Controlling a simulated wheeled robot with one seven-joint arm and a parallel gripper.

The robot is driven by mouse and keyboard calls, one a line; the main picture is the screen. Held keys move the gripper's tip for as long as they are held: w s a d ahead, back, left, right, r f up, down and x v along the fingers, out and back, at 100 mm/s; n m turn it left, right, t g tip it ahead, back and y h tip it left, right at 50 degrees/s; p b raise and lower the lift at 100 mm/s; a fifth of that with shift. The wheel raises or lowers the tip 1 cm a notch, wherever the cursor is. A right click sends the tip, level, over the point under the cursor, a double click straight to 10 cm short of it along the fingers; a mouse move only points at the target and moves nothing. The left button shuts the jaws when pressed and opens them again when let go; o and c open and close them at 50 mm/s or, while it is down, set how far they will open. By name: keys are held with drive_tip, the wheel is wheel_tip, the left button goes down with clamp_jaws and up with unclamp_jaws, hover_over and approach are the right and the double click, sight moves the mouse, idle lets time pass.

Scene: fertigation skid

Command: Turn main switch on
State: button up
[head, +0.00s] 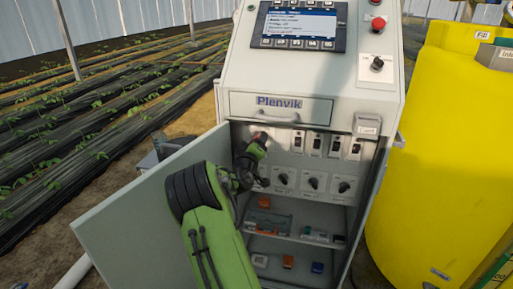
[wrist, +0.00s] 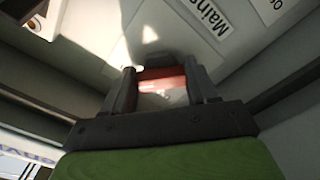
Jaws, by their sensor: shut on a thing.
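The main switch's red handle (wrist: 163,73) sits between the two fingers of my gripper (wrist: 163,90) in the wrist view, below a white label (wrist: 208,14) starting with "Main". My gripper is shut on this handle, and the fingers hide its sides. In the head view my gripper (head: 258,141) reaches into the open cabinet (head: 292,160), at the upper left of its inner panel. My arm hides part of the panel, and I cannot tell the switch's exact setting.
The cabinet door (head: 130,205) stands open at the left, close to my arm. Black breakers (head: 317,144) and rotary knobs (head: 313,183) lie right of my gripper. Shelves with small parts (head: 287,262) are below. A yellow tank (head: 440,150) stands at the right.

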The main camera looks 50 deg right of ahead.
drive_tip(key=shift+m, duration=0.5)
drive_tip(key=o, duration=0.8)
drive_tip(key=shift+r, duration=0.1)
drive_tip(key=shift+o, duration=1.3)
drive_tip(key=shift+d, duration=0.2)
drive_tip(key=shift+a, duration=0.1)
drive_tip(key=v, duration=1.5)
drive_tip(key=shift+s+a, duration=0.2)
drive_tip(key=shift+a, duration=0.1)
